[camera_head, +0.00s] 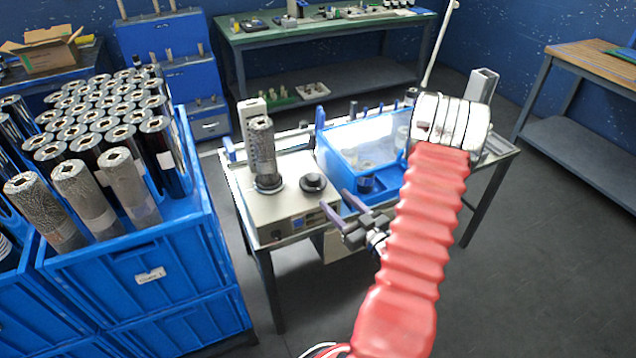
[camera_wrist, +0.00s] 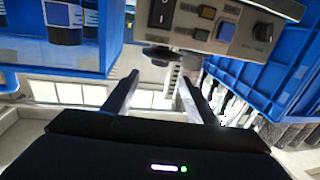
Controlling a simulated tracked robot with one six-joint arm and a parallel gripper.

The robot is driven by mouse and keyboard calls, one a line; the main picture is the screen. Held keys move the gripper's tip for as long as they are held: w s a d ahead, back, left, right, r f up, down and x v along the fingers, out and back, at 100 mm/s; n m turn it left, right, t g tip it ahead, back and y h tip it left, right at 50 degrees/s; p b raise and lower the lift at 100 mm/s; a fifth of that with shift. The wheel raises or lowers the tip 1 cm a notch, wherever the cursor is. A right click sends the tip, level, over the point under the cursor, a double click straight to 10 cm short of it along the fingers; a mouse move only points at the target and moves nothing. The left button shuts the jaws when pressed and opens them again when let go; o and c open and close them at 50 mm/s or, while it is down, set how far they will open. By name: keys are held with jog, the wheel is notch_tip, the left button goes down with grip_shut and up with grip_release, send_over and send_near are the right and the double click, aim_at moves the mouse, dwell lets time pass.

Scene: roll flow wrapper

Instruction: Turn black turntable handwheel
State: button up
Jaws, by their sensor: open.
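The black turntable handwheel (camera_head: 313,182) sits on top of the pale machine housing (camera_head: 292,205), right of an upright patterned roll (camera_head: 261,150). In the wrist view, which looks upside down, the handwheel (camera_wrist: 163,54) shows as a dark disc against the housing, just beyond the fingertips. My gripper (camera_head: 347,200) is open and empty, in front and to the right of the handwheel. In the wrist view its two fingers (camera_wrist: 159,77) stand apart, with the handwheel lying roughly in line with the gap. I see no contact between fingers and handwheel.
A blue box with a clear cover (camera_head: 362,150) stands right of the housing, close to my gripper. A blue crate of several rolls (camera_head: 135,262) stands left of the machine table. The housing's front panel (camera_wrist: 215,22) carries switches and a knob. Open floor lies right.

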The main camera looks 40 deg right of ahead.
aim_at(317, 181)
jog(key=w, duration=0.3)
jog(key=w+d, duration=0.1)
jog(key=w, duration=0.6)
jog(key=shift+w+d, duration=0.15)
jog(key=shift+w, duration=0.15)
jog(key=shift+c, duration=0.6)
jog(key=c, duration=0.9)
